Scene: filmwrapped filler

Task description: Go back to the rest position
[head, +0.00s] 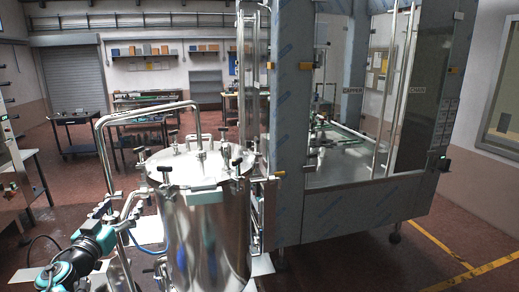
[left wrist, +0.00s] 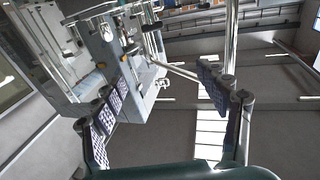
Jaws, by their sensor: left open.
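My left gripper (head: 122,207) is at the lower left of the head view, on the near left side of a shiny steel tank (head: 205,235). In the left wrist view, its two padded fingers (left wrist: 165,95) stand wide apart with nothing between them. The gripper is close to the bent steel pipe (head: 101,145) beside the tank. I cannot tell whether it touches the pipe. My right gripper is in neither view.
The tank lid (head: 185,165) carries several clamps. A film-wrapped filling machine (head: 320,210) stands to the right of the tank. Workbenches (head: 75,118) and a roller shutter (head: 73,80) are at the back. Red floor (head: 75,180) is open at left.

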